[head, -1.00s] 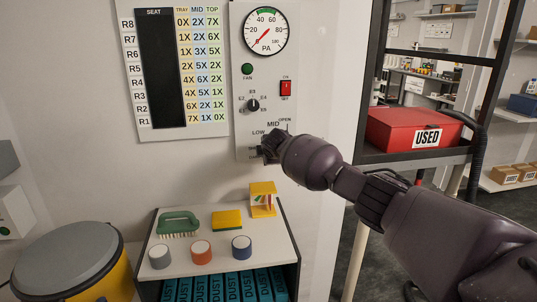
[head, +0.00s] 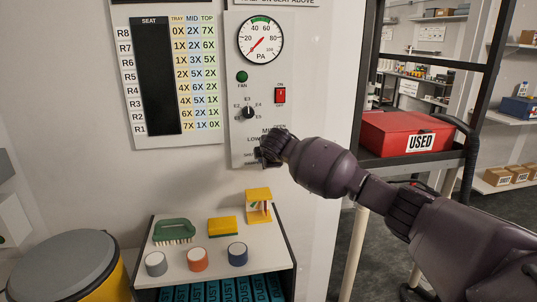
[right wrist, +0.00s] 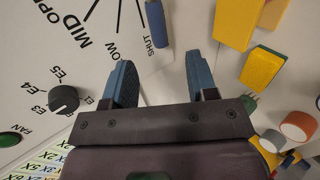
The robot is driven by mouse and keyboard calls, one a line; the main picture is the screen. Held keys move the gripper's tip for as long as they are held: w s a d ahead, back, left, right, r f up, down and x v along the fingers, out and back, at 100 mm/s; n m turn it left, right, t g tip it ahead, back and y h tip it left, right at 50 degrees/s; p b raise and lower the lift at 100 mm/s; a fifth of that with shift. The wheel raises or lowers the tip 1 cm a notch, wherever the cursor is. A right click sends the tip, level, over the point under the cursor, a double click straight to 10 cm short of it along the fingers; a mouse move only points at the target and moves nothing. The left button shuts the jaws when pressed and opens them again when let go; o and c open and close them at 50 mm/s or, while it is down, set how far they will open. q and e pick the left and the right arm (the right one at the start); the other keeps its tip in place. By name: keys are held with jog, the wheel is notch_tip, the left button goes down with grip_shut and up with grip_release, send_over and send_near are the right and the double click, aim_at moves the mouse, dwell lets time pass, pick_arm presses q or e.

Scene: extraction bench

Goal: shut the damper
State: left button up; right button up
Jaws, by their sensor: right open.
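The damper dial is low on the pale wall panel (head: 236,100), with the marks OPEN, MID, LOW and SHUT. My right gripper (head: 262,156) is in front of it in the head view and hides much of it. In the right wrist view the blue damper handle (right wrist: 157,25) lies beside the word SHUT; its pivot is out of view. My right gripper (right wrist: 158,72) is open, its two blue fingers apart and empty. The handle shows beyond the fingertips, apart from both. My left gripper is not in view.
Above the dial are a selector knob (head: 249,112), a red switch (head: 280,95) and a pressure gauge (head: 261,40). A low shelf below holds a green brush (head: 174,230), a yellow sponge (head: 222,226) and several small items. A red box (head: 400,133) stands on a rack at right.

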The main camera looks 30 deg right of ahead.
jog(key=shift+v, duration=1.15)
jog(key=a+r+m+t+y, duration=0.2)
jog(key=a+r+t+y, duration=0.25)
jog(key=a, duration=0.45)
jog(key=s+a+f+m+y, duration=0.2)
jog(key=s+a+f+y, duration=0.1)
jog(key=s+a+f, duration=0.5)
jog(key=s+d+f+m+g+h, duration=0.1)
jog(key=s+d+f+m, duration=0.1)
jog(key=s+f, duration=0.8)
jog(key=s+d+f+m+g+h, duration=0.1)
jog(key=s+f+m, duration=0.3)
jog(key=s+f, duration=0.6)
jog(key=s+d+f+m+g+h, duration=0.1)
jog(key=s+d+f+m+h, duration=0.1)
jog(key=s+f, duration=0.8)
jog(key=s+d+m, duration=0.1)
jog(key=s+d, duration=0.1)
jog(key=s, duration=0.4)
jog(key=shift+f+m, duration=0.3)
jog(key=shift+m, duration=0.1)
